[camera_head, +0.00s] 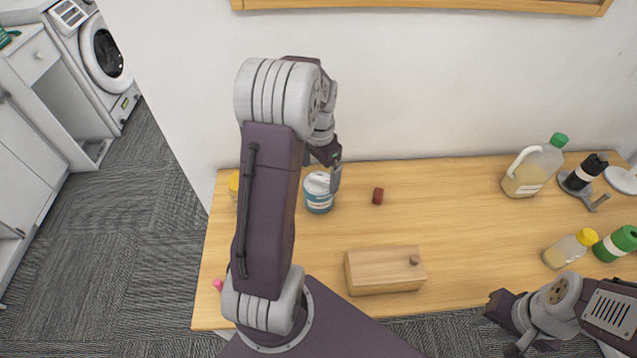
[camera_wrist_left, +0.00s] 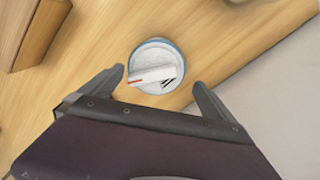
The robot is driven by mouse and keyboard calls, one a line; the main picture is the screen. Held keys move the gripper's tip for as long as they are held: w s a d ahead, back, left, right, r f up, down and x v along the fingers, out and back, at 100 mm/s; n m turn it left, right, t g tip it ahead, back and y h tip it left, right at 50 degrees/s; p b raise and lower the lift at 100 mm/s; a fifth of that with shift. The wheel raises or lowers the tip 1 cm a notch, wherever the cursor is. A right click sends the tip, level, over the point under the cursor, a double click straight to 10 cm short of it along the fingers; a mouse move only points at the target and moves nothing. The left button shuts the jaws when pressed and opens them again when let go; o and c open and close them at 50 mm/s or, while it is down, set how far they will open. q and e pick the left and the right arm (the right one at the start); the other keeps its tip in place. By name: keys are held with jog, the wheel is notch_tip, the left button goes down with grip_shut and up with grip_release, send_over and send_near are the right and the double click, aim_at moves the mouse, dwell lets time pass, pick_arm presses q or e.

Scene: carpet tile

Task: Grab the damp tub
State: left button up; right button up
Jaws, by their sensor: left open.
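The damp tub (camera_head: 319,194) is a small round tub with a white lid and a blue-teal label. It stands upright on the wooden table near the wall. In the left wrist view its white lid (camera_wrist_left: 152,66) shows from above, with a paler label strip across it. My left gripper (camera_head: 334,172) is open above and beside the tub; in the wrist view its two fingers (camera_wrist_left: 160,88) lie to either side of the tub's near edge, with no clear contact. My right gripper (camera_head: 510,330) is at the lower right, in front of the table, its jaws too unclear to judge.
The wall is close behind the tub.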

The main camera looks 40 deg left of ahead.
aim_at(319, 182)
pick_arm(q)
jog(key=shift+s+d+r, duration=0.2)
jog(key=shift+d, duration=0.05)
jog(key=shift+s+d, duration=0.1)
jog(key=shift+d, duration=0.25)
jog(key=f, duration=0.2)
jog(key=a+f, duration=0.1)
jog(key=f, duration=0.1)
jog(key=shift+f, duration=0.1)
jog(key=shift+d+f, duration=0.15)
jog(key=shift+f, duration=0.05)
notch_tip(319, 182, down, 4)
jog(key=shift+s+f+b, duration=0.1)
jog(key=shift+b, duration=0.25)
jog(key=shift+f, duration=0.25)
jog(key=shift+r, duration=0.1)
jog(key=c, duration=1.6)
jog(key=shift+o, duration=0.2)
notch_tip(319, 182, up, 4)
jog(key=shift+r, duration=0.2)
jog(key=w+d+r+p, duration=0.1)
jog(key=w+d+r, duration=0.5)
jog(key=d, duration=0.3)
jog(key=shift+w+d+r, duration=0.15)
jog(key=shift+w+r, duration=0.15)
jog(key=shift+w, duration=0.25)
